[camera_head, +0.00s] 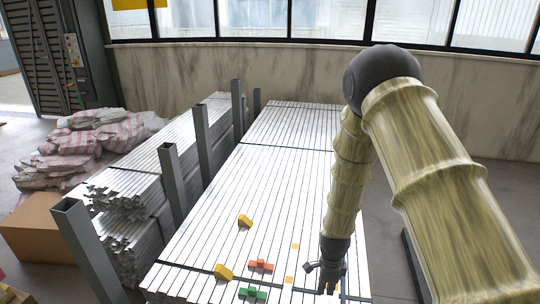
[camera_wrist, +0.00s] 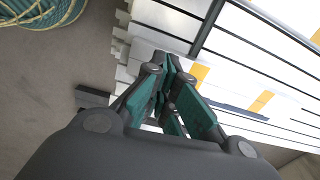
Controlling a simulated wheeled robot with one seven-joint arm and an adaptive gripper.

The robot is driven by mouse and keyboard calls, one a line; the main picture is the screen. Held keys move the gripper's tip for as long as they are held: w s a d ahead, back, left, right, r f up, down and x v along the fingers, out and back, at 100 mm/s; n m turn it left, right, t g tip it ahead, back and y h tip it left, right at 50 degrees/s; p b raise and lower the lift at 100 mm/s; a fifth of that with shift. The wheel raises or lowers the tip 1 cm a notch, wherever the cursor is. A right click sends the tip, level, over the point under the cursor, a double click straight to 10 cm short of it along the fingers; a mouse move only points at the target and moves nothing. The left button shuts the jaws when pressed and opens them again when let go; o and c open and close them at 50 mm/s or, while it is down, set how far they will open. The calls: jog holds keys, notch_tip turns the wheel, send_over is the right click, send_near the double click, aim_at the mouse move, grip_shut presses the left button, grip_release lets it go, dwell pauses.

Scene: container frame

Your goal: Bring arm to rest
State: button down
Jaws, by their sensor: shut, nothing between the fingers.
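My gripper (camera_head: 326,272) hangs at the end of my arm over the near right edge of the stacked metal bars (camera_head: 290,150). In the wrist view my gripper (camera_wrist: 165,92) has its teal finger pads together with nothing between them. The bars (camera_wrist: 160,25) lie beyond the fingers there. I cannot tell how high the fingertips are above the bars.
Yellow blocks (camera_head: 223,271) (camera_head: 244,220), a red block (camera_head: 261,266) and a green block (camera_head: 252,294) lie on the bars left of my gripper. Grey posts (camera_head: 171,180) stand along the left side. A coiled rope (camera_wrist: 40,12) shows in the wrist view.

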jog(key=shift+n, duration=0.8)
jog(key=s+f, duration=0.1)
jog(key=d+f, duration=0.1)
jog(key=s+f, duration=0.1)
jog(key=shift+s+d, duration=0.3)
jog(key=shift+s, duration=0.05)
jog(key=s+d+f+n, duration=0.1)
jog(key=s+f+n, duration=0.1)
jog(key=s+n, duration=0.4)
jog(key=s+d+f+n, duration=0.1)
jog(key=s+f+n, duration=0.2)
jog(key=s, duration=1.2)
jog(key=s+d+f+n, duration=0.1)
jog(key=s+f+n, duration=0.2)
jog(key=s+n, duration=0.5)
jog(key=s, duration=0.3)
jog(key=shift+s+n, duration=0.3)
jog(key=shift+n, duration=0.1)
